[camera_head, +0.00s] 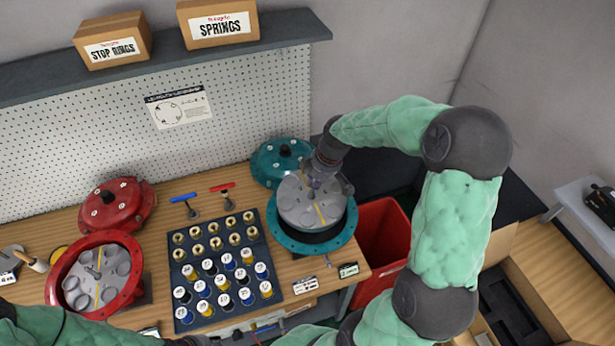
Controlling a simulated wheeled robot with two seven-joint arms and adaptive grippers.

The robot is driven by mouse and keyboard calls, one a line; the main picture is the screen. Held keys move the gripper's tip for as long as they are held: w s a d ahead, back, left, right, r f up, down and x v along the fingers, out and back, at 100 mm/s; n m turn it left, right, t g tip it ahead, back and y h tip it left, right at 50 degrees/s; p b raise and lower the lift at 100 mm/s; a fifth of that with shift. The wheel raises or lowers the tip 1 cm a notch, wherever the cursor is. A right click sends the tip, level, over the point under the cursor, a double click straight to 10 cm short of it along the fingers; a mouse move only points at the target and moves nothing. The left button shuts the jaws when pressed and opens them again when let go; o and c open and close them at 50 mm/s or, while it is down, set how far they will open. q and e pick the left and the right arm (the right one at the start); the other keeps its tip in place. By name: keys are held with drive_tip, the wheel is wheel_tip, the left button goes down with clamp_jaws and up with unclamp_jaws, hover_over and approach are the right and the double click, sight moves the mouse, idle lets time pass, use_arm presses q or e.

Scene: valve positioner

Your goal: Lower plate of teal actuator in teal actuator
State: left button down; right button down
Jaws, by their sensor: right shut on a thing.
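The teal actuator (283,236) is an open round housing with a wide flange near the right end of the bench. A round grey plate (296,206) with recesses and a yellow stripe is over its opening, tilted, with the dark inside of the housing showing below its near edge. My right gripper (316,184) is shut on the plate near its middle and partly covers it. Whether the plate touches the housing is not clear. My left arm enters at the lower left; its gripper does not show.
The teal cover (272,166) sits behind the housing. A dark tray (224,296) of several labelled springs lies to the left. A red actuator (58,268) and its red cover (122,222) are farther left. A red bin (384,240) stands right of the bench.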

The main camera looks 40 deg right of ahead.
sight(314, 197)
drive_tip(key=shift+f, duration=0.1)
drive_tip(key=shift+f+b, duration=2.05)
drive_tip(key=shift+f, duration=1.4)
drive_tip(key=shift+r+p, duration=0.15)
drive_tip(key=shift+p, duration=0.15)
drive_tip(key=shift+w+g+p, duration=0.1)
drive_tip(key=shift+g+p, duration=0.3)
drive_tip(key=shift+p, duration=0.05)
drive_tip(key=shift+s+d+b+x, duration=0.1)
drive_tip(key=shift+d+b+x, duration=0.05)
drive_tip(key=shift+b+x, duration=0.6)
drive_tip(key=shift+s+d+b+x, duration=0.15)
drive_tip(key=shift+b+x, duration=0.4)
drive_tip(key=shift+x, duration=0.35)
drive_tip(key=c, duration=1.2)
unclamp_jaws()
drive_tip(key=shift+o, duration=0.2)
drive_tip(key=shift+s, duration=0.1)
